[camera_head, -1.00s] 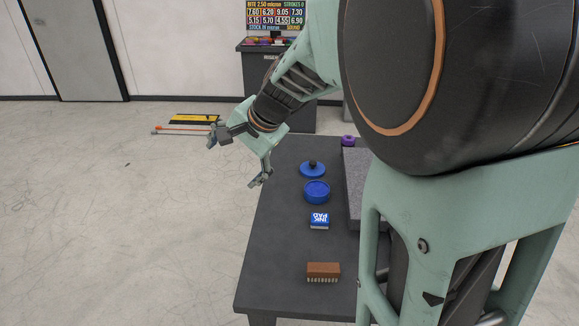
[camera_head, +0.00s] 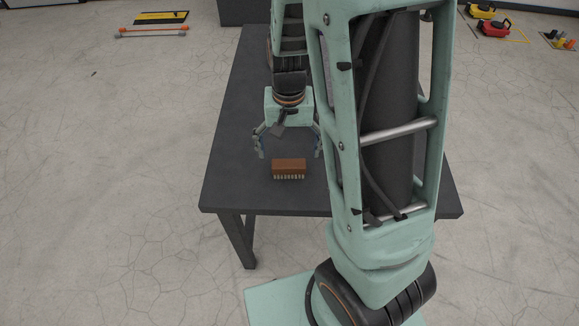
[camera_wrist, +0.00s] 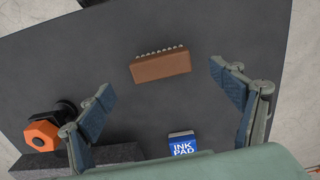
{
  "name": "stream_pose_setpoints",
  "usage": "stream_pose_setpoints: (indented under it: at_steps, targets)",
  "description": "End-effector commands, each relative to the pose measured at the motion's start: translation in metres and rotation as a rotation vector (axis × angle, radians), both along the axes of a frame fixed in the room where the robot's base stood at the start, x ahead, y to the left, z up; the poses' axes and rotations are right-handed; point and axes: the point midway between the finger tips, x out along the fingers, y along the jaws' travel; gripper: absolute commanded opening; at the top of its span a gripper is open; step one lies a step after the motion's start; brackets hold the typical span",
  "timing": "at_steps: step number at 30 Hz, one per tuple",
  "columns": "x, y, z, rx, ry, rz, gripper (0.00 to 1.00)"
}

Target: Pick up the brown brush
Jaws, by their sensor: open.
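The brown brush (camera_head: 289,168) lies on the dark table near its front edge, with its pale bristle tufts toward that edge. It also shows in the wrist view (camera_wrist: 160,66), ahead of the fingers and roughly midway between their lines. My gripper (camera_head: 289,150) is open and empty, just behind the brush, with one finger to each side. In the wrist view my gripper (camera_wrist: 168,98) has its two blue-padded fingers spread wide. They do not touch the brush. The exact height above the table is hard to tell.
A blue ink pad (camera_wrist: 183,144) sits on the table close to my gripper's palm. A grey block (camera_wrist: 118,153) and an orange-and-black object (camera_wrist: 42,134) are by the left finger. The table (camera_head: 240,130) is bare left of the brush.

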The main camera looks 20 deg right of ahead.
Motion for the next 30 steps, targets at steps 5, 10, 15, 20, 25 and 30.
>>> stream_pose_setpoints:
  at_steps: [5,10,15,20,25,30]
  targets:
    - [0.0,0.0,-0.014,0.0,0.001,-0.003,0.85]
    - [0.001,0.0,-0.039,0.0,0.002,-0.003,0.85]
    - [0.001,0.0,-0.06,0.0,0.001,-0.004,0.85]
    - [0.002,0.0,-0.063,0.0,-0.002,-0.003,0.85]
    - [0.002,0.0,-0.062,0.0,-0.002,-0.003,0.82]
    - [0.002,0.0,-0.062,0.0,-0.002,-0.003,0.64]
